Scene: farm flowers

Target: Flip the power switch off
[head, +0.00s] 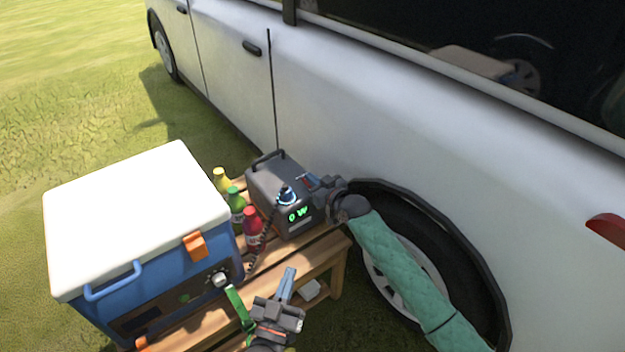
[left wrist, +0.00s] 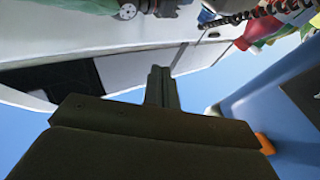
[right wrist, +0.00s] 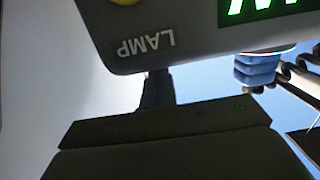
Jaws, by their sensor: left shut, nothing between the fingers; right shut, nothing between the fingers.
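The dark grey power station (head: 282,190) stands on the wooden bench beside the car. Its green display (head: 298,214) reads "0 W". A blue plug (head: 286,196) with a coiled cable is at its front. My right gripper (head: 312,183) is shut and empty, close to the station's right front top edge; I cannot tell whether it touches. In the right wrist view the station's front (right wrist: 200,40) shows a LAMP label and part of a yellow button, above the shut fingers (right wrist: 157,90). I cannot make out the power switch. My left gripper (head: 289,278) is shut and empty, above the bench's front.
A blue cooler (head: 190,268) with a white lid stands left on the bench (head: 320,252). Yellow, green and red bottles (head: 254,228) stand between cooler and station. The white car (head: 350,90) closes off the back and right. Grass lies open at the far left.

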